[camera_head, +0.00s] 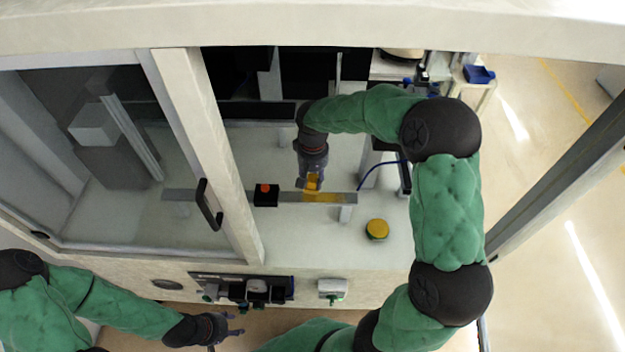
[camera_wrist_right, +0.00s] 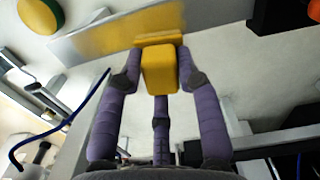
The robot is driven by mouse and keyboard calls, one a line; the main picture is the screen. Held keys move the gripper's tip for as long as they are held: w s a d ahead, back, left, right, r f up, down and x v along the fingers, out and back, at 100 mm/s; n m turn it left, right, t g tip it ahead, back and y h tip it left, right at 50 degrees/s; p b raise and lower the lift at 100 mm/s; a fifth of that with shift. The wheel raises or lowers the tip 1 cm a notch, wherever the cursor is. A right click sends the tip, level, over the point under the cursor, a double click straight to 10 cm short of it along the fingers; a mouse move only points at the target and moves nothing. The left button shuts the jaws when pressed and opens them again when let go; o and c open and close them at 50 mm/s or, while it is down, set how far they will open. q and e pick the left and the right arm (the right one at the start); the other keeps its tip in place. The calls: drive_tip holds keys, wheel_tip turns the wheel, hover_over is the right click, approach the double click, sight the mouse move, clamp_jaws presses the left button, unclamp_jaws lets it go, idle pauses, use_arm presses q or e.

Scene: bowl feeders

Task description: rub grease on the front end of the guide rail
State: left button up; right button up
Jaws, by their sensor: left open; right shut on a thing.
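The guide rail (camera_head: 230,196) is a long grey bar running left to right inside the machine; it also shows in the wrist view (camera_wrist_right: 215,17). A yellow film covers a stretch near its right end. My right gripper (camera_head: 312,174) is shut on a yellow block-shaped applicator (camera_wrist_right: 160,68). The applicator's wide yellow edge lies against or very close to the rail's yellow stretch; exact contact is hard to tell. A round yellow-topped tin (camera_head: 377,229) stands on the white surface right of the rail. My left gripper (camera_head: 233,325) is open and empty outside the machine, at lower left.
A black carriage (camera_head: 265,196) with an orange top sits on the rail left of the applicator. A sliding door with a black handle (camera_head: 209,205) covers the left side. A blue cable (camera_head: 376,168) arcs near the right end. White surface around the tin is clear.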

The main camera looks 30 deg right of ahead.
drive_tip(key=r, duration=0.1)
drive_tip(key=r+p, duration=0.1)
drive_tip(key=shift+s+a+r, duration=0.1)
drive_tip(key=shift+s+r, duration=0.15)
drive_tip(key=shift+r, duration=0.05)
drive_tip(key=shift+w+r+p, duration=0.15)
drive_tip(key=shift+r+p, duration=1.55)
drive_tip(key=shift+r, duration=0.35)
